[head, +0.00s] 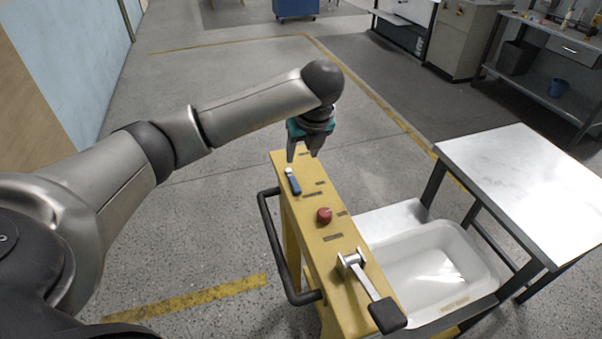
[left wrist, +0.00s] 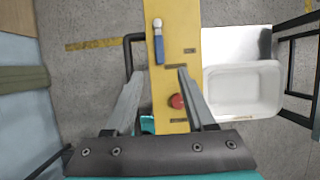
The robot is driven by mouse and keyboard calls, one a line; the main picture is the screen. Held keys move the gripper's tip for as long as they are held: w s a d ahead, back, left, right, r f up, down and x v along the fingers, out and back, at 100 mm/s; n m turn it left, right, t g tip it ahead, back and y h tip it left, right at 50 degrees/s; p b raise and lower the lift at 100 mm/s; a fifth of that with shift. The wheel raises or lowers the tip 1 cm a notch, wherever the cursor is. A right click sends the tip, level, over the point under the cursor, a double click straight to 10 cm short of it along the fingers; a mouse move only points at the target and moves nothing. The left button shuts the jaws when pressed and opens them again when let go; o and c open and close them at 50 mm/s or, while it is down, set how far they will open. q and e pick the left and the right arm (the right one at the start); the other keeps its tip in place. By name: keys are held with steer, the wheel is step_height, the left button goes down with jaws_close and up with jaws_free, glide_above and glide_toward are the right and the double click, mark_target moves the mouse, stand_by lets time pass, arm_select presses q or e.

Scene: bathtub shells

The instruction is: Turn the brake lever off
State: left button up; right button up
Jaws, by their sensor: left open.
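A yellow console (head: 309,228) carries several controls on its top. A metal lever with a black grip (head: 387,315) stands at its near end, with the grip pointing toward the near right. A small blue lever with a white tip (head: 293,182) sits near the far end; it also shows in the left wrist view (left wrist: 159,50). I cannot tell by label which one is the brake lever. My left gripper (head: 303,155) is open and empty, pointing down above the console's far end. In the left wrist view its fingers (left wrist: 160,76) straddle the console below the blue lever, apart from it.
A red button (head: 324,215) sits between the two levers. A black rail (head: 274,243) runs along the console's left side. A white tub (head: 437,262) and a metal table (head: 530,180) stand to the right. The floor left of the console is clear.

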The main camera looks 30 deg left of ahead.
arm_select(q)
glide_toward(294, 183)
steer(key=b+x, duration=0.2)
steer(key=x, duration=0.4)
steer(key=shift+w+a+f, duration=0.1)
steer(key=shift+f, duration=0.3)
steer(key=shift+w+a+f, duration=0.15)
steer(key=shift+f, duration=0.3)
arm_select(e)
steer(key=shift+s+f, duration=1.05)
steer(key=shift+f, duration=0.05)
arm_select(q)
jaws_close()
arm_select(e)
steer(key=shift+s, duration=0.15)
